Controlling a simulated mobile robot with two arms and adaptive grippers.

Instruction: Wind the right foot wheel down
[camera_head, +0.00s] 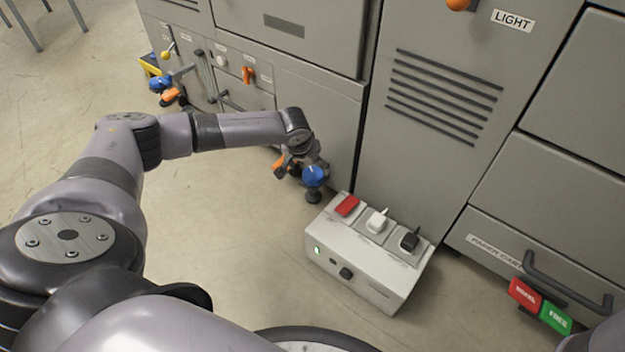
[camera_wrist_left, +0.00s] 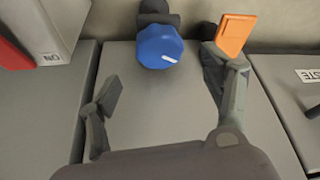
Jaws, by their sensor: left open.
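The right foot wheel (camera_head: 313,176) is a blue knob with a white mark, low at the cabinet's front corner above a black foot (camera_head: 313,196). In the left wrist view the blue wheel (camera_wrist_left: 160,47) lies ahead of my open left gripper (camera_wrist_left: 160,92), roughly centred between its fingers. The fingers stand apart and do not appear to hold the wheel. An orange tab (camera_wrist_left: 235,34) is right of the wheel, close to the right fingertip; I cannot tell whether they touch. In the head view my left gripper (camera_head: 302,160) partly hides the tab and corner.
A white box (camera_head: 345,262) with red, white and black switches stands on the floor right of the wheel. Another blue wheel (camera_head: 160,83) is farther left along the cabinet. A paper drawer handle (camera_head: 565,285) is at right. Floor left of the box is clear.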

